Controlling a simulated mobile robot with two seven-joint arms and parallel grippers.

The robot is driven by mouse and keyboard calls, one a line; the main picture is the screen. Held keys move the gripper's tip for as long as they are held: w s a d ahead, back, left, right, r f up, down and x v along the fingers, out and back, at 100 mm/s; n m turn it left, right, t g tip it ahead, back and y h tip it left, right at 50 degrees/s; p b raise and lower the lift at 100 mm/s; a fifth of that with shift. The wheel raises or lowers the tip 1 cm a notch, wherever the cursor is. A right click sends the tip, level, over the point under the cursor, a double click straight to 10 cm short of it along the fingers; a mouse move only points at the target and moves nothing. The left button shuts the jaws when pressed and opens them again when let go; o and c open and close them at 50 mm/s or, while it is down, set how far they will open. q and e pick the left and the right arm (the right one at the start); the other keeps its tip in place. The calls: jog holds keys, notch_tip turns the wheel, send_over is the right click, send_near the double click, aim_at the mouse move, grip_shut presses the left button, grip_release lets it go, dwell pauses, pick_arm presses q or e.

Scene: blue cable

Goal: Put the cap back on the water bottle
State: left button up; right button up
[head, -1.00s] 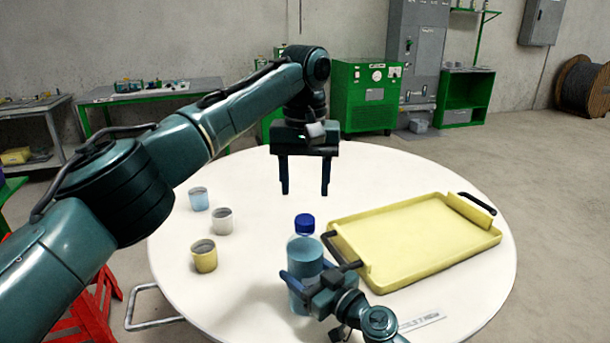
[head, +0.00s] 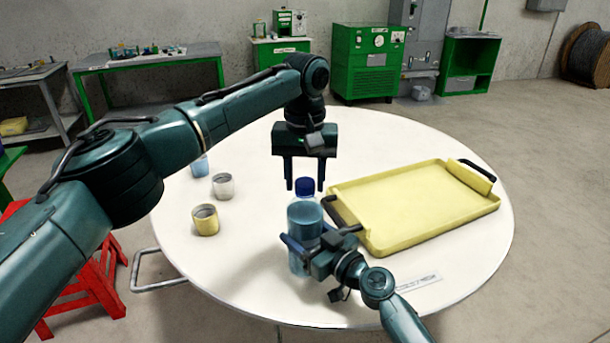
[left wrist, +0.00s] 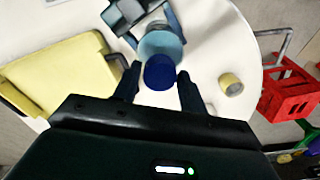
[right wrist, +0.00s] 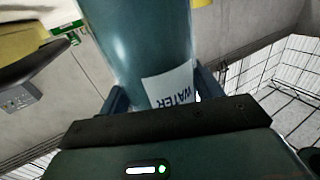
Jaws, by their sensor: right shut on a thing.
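My left gripper (head: 305,187) points down over the bottle, open, one finger on each side of the cap with gaps. The left wrist view shows the cap (left wrist: 160,72) between the fingertips. My right gripper (head: 303,246) is shut on the bottle's body from the front right; its far finger is partly hidden.
A yellow tray (head: 420,220) with dark handles lies right of the bottle. A flat labelled strip (head: 418,284) lies near the front edge. The table's back is clear.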

pick_arm(q)
jog(key=c, duration=0.7)
jog(key=m, duration=0.6)
jog(key=shift+m, duration=0.3)
jog(key=m, duration=0.5)
jog(key=shift+m, duration=0.3)
jog(key=o, duration=1.1)
jog(key=shift+o, duration=0.2)
notch_tip(320, 180, up, 12)
pick_arm(e)
jog(key=o, duration=2)
jog(key=shift+c, duration=0.2)
